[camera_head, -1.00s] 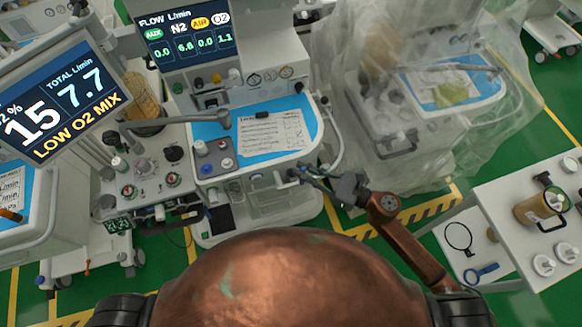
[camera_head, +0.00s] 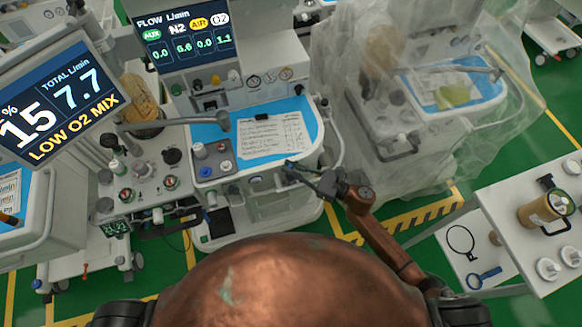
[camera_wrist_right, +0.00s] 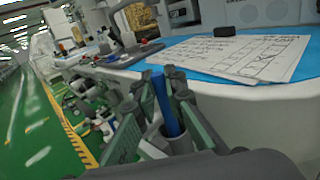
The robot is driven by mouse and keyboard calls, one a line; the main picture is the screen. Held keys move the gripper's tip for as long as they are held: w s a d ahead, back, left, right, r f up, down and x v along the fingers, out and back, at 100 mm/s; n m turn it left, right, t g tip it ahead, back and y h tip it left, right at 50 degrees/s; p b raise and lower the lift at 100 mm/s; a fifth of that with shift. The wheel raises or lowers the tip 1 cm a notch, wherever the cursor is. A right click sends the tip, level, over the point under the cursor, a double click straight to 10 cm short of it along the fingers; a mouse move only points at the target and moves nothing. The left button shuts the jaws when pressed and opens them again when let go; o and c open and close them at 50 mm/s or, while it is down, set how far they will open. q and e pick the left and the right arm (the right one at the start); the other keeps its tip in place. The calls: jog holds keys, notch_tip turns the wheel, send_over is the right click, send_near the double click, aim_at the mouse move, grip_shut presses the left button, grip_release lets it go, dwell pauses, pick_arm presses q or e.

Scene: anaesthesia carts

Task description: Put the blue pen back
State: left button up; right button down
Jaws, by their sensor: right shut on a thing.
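The blue pen (camera_wrist_right: 161,104) stands roughly upright between the fingers of my right gripper in the right wrist view. My right gripper (camera_wrist_right: 160,82) is shut on it. In the head view my right gripper (camera_head: 292,168) is at the front edge of the middle cart's blue worktop (camera_head: 313,118); the pen is too small to make out clearly there. In the wrist view the pen is in front of the white cart edge, beside the worktop. Whether gripper or pen touches the cart, I cannot tell. My left gripper is not in view.
A printed sheet (camera_head: 270,138) with a dark clip lies on the worktop. A grey block with knobs (camera_head: 212,158) is left of it. A plastic-draped cart (camera_head: 400,110) stands to the right. A white table (camera_head: 520,230) holds a brass cylinder (camera_head: 545,207). Green floor lies between.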

jog(key=shift+f, duration=0.1)
jog(key=c, duration=2)
grip_release()
jog(key=shift+r, duration=0.2)
jog(key=b+v, duration=0.1)
jog(key=v, duration=1.1)
